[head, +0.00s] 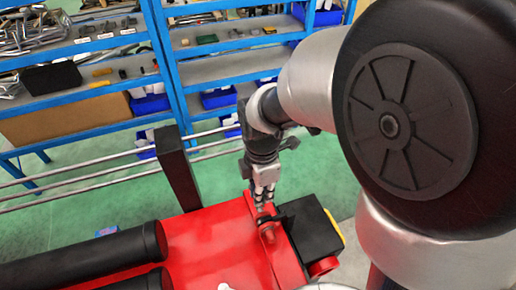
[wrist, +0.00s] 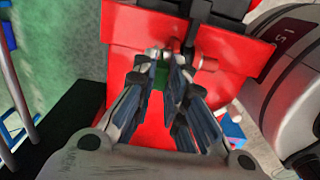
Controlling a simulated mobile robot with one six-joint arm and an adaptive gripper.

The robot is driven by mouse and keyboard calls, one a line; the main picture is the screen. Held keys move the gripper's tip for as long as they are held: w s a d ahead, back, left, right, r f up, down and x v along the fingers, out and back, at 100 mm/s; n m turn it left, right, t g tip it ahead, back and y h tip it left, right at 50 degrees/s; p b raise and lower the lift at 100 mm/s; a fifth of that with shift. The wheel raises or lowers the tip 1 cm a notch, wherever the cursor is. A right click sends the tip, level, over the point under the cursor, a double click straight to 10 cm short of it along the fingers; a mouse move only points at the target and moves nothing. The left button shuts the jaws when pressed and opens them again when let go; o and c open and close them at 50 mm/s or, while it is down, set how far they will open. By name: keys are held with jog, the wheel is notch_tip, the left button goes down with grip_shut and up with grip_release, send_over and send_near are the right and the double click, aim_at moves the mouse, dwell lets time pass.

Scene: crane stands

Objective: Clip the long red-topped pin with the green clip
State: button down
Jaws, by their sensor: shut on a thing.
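My gripper (wrist: 161,75) is shut on the green clip (wrist: 161,72), which shows as a small green patch between the fingertips in the wrist view. Most of the clip is hidden by the fingers. In the head view my gripper (head: 262,198) points down, just above the red stand. A red-topped pin (wrist: 191,32) stands just beyond the fingertips in the wrist view. In the head view a reddish pin (head: 268,233) shows just below the fingertips. I cannot tell whether the clip touches it.
The red stand (head: 215,245) has a black block (head: 314,228) at its right end and black cylinders (head: 85,258) at the left. A black post (head: 177,168) with metal rails rises behind. Blue shelves (head: 165,45) with tools stand at the back. Green floor lies between.

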jog(key=shift+f+b, duration=1)
jog(key=shift+f, duration=0.35)
jog(key=c, duration=1.5)
grip_release()
jog(key=shift+c, duration=0.2)
jog(key=shift+r, duration=0.15)
notch_tip(320, 180, up, 5)
jog(key=p, duration=0.4)
